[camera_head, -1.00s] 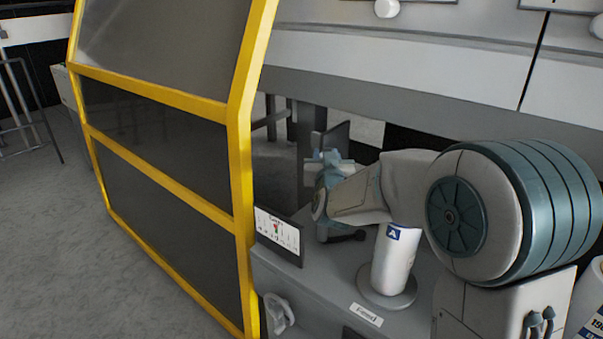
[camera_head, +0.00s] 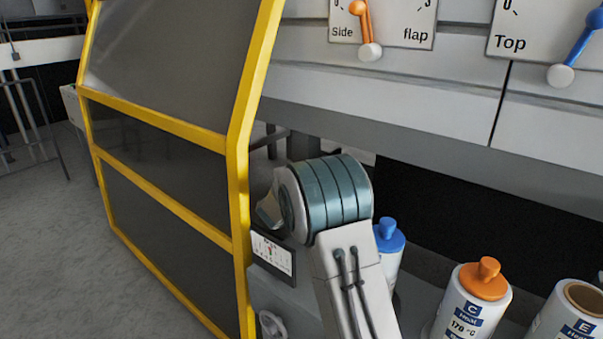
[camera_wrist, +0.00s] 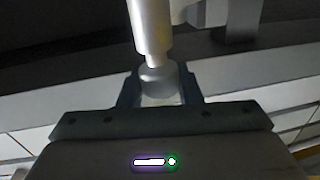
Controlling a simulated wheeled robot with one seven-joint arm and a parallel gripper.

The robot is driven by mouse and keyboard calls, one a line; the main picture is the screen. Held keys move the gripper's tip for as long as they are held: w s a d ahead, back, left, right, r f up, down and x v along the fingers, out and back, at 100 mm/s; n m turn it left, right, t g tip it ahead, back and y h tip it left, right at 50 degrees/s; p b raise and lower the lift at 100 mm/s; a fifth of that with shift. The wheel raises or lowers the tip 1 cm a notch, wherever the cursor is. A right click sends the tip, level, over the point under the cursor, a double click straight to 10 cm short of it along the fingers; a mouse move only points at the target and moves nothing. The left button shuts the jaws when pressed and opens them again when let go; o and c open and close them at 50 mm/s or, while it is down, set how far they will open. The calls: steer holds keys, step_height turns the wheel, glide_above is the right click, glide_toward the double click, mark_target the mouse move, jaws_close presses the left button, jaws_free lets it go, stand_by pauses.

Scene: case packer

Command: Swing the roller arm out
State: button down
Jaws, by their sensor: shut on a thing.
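In the wrist view my gripper (camera_wrist: 160,92) has its two dark fingers closed on the rounded end of a pale metal rod (camera_wrist: 150,28). The rod runs up out of the top of that picture and looks like part of the roller arm. A darker grey bracket shows beside it at the upper right. In the head view my arm's large joint and link cover the place where it reaches in, so my gripper, the rod and the rest of the roller arm are hidden there.
A yellow-framed guard door (camera_head: 240,150) stands open at the left. A small label card (camera_head: 271,258) sits beside it. A blue-capped bottle (camera_head: 389,245), an orange-capped one (camera_head: 480,290) and an open roll-like canister (camera_head: 570,315) stand at right. Side flap (camera_head: 383,22) and Top (camera_head: 548,42) dials are above.

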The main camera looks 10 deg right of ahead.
steer(key=shift+r, duration=0.15)
steer(key=c, duration=1.1)
jaws_free()
steer(key=shift+w+d, duration=0.1)
steer(key=shift+d, duration=0.05)
steer(key=shift+o, duration=0.2)
steer(key=v, duration=1.4)
steer(key=shift+w, duration=0.15)
